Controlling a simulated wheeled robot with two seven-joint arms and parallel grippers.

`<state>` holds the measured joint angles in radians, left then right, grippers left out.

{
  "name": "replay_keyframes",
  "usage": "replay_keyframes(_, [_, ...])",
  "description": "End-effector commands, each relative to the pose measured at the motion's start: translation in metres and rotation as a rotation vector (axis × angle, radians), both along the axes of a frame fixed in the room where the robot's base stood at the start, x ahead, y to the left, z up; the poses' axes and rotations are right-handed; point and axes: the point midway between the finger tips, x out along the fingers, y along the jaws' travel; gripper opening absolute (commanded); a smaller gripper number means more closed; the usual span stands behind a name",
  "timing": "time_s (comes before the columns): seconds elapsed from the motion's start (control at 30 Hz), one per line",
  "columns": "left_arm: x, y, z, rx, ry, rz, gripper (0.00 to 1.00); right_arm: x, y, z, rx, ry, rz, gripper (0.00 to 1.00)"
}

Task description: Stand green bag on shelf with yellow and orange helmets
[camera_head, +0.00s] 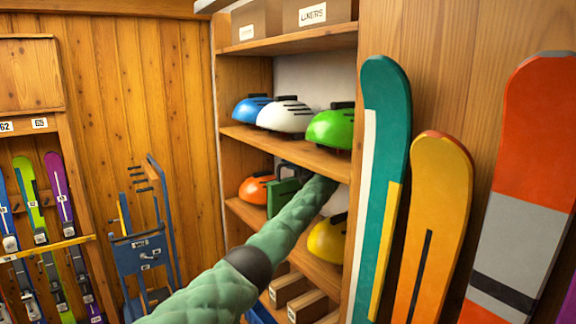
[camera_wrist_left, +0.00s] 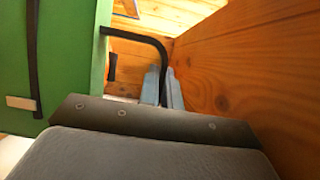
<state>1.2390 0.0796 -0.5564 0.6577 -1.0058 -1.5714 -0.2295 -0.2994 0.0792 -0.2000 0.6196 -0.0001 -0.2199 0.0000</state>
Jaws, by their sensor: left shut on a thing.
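The green bag (camera_head: 281,197) is on the middle shelf level in the head view, between the orange helmet (camera_head: 254,189) on its left and the yellow helmet (camera_head: 326,240) on its right. My green-sleeved left arm reaches in and covers part of it. In the left wrist view the bag (camera_wrist_left: 65,60) fills the left side, and its black handle (camera_wrist_left: 150,40) runs between the grey fingers of my left gripper (camera_wrist_left: 163,86), shut on it. The bag's base is hidden, so I cannot tell whether it touches the shelf. My right gripper is not in view.
Blue, white (camera_head: 284,116) and green (camera_head: 331,128) helmets stand on the shelf above, close over my arm. Wooden boxes (camera_head: 290,288) are below. Tall boards (camera_head: 384,180) lean at the right. A blue hand cart (camera_head: 140,252) and a ski rack stand left.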

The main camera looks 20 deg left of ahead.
Motion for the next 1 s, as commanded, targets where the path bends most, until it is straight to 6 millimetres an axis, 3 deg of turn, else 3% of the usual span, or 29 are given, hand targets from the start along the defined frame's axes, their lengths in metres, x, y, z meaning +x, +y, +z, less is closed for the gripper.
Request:
replay_keyframes(0.43, [-0.0001,0.0002,-0.0021,0.000,-0.003,0.000,0.00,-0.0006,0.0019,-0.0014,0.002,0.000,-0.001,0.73])
replay_keyframes(0.5, [-0.0002,0.0005,-0.0017,-0.001,-0.002,0.000,0.17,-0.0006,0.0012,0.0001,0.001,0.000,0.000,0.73])
replay_keyframes(0.57, [-0.0002,0.0005,-0.0018,-0.001,-0.002,0.000,0.27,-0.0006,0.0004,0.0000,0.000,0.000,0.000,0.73])
replay_keyframes(0.93, [-0.0001,0.0006,0.0024,-0.001,-0.002,0.000,0.27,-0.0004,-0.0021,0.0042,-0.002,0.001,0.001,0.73])
replay_keyframes(1.0, [-0.0014,-0.0053,-0.0037,-0.001,-0.002,-0.001,0.27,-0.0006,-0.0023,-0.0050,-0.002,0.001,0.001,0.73])
